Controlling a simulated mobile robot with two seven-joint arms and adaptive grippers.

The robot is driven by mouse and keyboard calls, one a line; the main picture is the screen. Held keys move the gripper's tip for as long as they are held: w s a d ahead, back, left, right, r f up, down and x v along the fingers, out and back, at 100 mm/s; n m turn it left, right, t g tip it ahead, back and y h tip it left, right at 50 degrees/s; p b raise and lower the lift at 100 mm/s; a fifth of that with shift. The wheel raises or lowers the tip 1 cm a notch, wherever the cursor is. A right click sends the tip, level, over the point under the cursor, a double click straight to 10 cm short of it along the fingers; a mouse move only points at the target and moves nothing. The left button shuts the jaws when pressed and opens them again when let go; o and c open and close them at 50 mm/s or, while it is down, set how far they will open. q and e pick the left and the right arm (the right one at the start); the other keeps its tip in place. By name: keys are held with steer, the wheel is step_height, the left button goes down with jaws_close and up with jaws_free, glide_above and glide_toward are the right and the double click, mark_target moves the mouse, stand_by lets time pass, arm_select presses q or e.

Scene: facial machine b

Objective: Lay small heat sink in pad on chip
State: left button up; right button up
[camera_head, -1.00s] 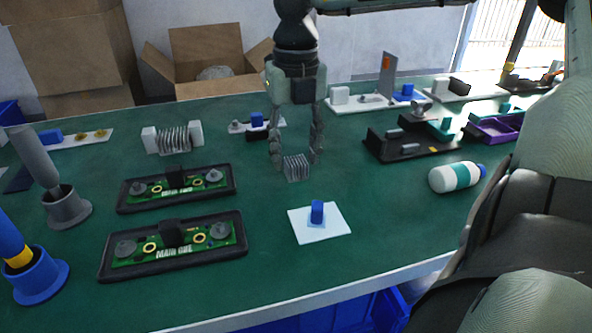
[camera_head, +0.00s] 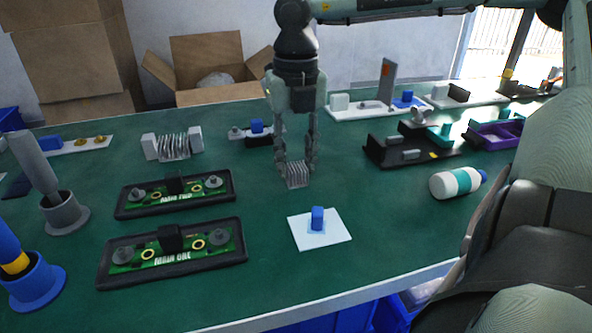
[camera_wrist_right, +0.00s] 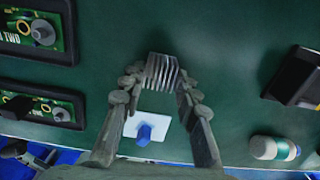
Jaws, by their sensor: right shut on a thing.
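My right gripper (camera_head: 297,160) is shut on the small finned grey heat sink (camera_head: 297,176), which hangs between its fingertips over the green table. In the wrist view the heat sink (camera_wrist_right: 161,72) sits between the fingertips (camera_wrist_right: 158,80). The MAIN ONE board (camera_head: 170,250) and the MAIN TWO board (camera_head: 175,191) lie in black trays to the left, apart from the gripper. Each has a raised black block at its middle; I cannot make out a chip or pad there. My left gripper is not in view.
A white square (camera_head: 335,233) with a blue block (camera_head: 317,218) lies in front of the gripper. A larger finned heat sink (camera_head: 173,146) stands back left. A white bottle (camera_head: 455,182) lies at right. Grey (camera_head: 65,213) and blue holders stand at left. Bare table surrounds the gripper.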

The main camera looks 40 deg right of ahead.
mark_target(296, 167)
steer(key=shift+c, duration=0.4)
step_height(296, 167, up, 7)
steer(key=p, duration=0.3)
steer(key=shift+r+p, duration=0.1)
steer(key=shift+p, duration=0.2)
steer(key=shift+c, duration=0.2)
stand_by(0.6)
